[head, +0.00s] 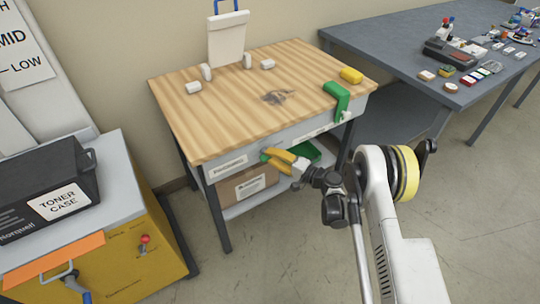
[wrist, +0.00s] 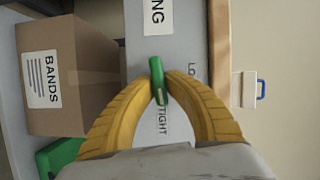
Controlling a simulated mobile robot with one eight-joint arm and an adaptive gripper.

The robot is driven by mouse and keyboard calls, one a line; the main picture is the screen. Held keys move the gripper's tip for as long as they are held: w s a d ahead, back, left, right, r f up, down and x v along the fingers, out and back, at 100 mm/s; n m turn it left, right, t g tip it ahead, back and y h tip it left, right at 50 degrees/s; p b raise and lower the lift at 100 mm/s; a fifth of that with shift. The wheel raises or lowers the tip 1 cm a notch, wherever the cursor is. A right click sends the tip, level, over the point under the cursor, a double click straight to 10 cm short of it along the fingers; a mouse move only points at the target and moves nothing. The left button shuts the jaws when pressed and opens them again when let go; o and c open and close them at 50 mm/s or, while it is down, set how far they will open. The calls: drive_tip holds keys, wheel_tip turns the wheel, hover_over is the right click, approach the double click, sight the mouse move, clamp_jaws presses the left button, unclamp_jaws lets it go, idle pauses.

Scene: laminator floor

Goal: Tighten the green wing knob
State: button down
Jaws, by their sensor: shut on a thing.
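The green wing knob (wrist: 158,80) sits on the grey front panel of the wooden-topped table, between my gripper's yellow fingertips in the wrist view. In the head view only a small bit of the knob (head: 264,157) shows past the fingers. My gripper (head: 270,155) reaches the table's front from the right and is shut on the knob; it fills the lower part of the wrist view (wrist: 160,97). Beside the knob, the panel lettering reads "TIGHT" on one side and a partly hidden "LO" on the other.
A cardboard box (wrist: 75,75) marked "BANDS" sits on the shelf below the panel, with a green object (wrist: 58,157) near it. A green clamp-like part (head: 338,100) and a yellow block (head: 351,75) are at the table's right. A toner case (head: 45,195) stands at left.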

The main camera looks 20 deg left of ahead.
idle(0.5)
drive_tip(key=c, duration=1.4)
unclamp_jaws()
